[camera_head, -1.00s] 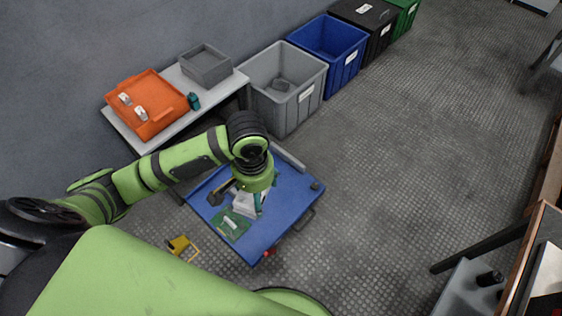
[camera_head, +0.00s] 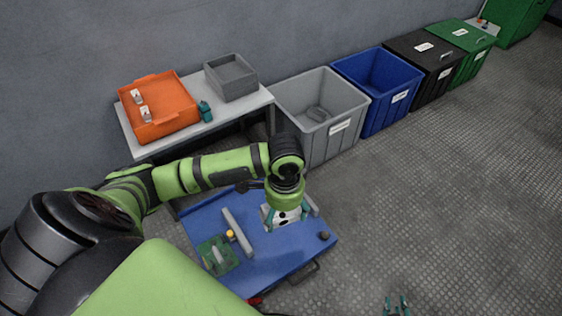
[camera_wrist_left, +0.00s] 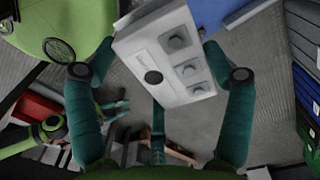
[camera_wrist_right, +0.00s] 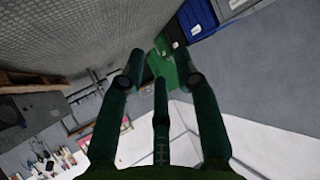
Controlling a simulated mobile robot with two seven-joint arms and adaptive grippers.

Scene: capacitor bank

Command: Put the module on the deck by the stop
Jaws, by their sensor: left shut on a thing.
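The module is a pale grey box with a row of square terminals and a dark round spot, seen large in the left wrist view (camera_wrist_left: 172,62). My left gripper (camera_head: 286,214) is shut on it, one finger on each side. In the head view the module (camera_head: 282,218) is over the right back part of the blue deck (camera_head: 275,262); I cannot tell whether it touches the deck. A grey bar (camera_head: 238,232) lies across the deck's middle, left of the module. Another grey bar (camera_head: 312,204) shows behind the gripper. My right gripper (camera_head: 397,307) is open and empty, away from the deck.
A side table (camera_head: 190,127) holds an orange tray (camera_head: 160,118) and a grey box (camera_head: 230,78). Bins line the wall. The floor at right is clear.

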